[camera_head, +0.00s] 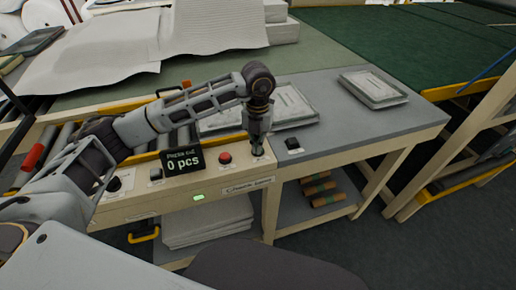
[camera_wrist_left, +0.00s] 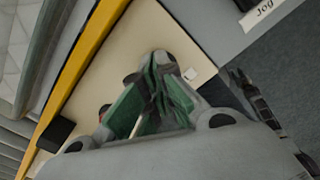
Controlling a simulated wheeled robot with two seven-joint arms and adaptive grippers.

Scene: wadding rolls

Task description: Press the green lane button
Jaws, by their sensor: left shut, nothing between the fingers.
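My left gripper (camera_head: 257,152) points down with its fingertips together, at the right end of the beige control panel (camera_head: 150,203). Nothing shows between its fingers. In the left wrist view its green-padded fingers (camera_wrist_left: 163,70) meet over the beige panel surface. I cannot clearly make out the green lane button; the fingertips cover the spot below them, so I cannot tell whether they touch it. A red button (camera_head: 225,158) sits on the panel just left of the gripper. My right gripper is not in view.
A black sign (camera_head: 182,162) reading "0 pcs" stands on the panel left of the red button. A lit green indicator (camera_head: 198,197) is on the panel front. A grey table (camera_head: 340,125) at right holds wrapped packs (camera_head: 374,88) and a small black box (camera_head: 293,144).

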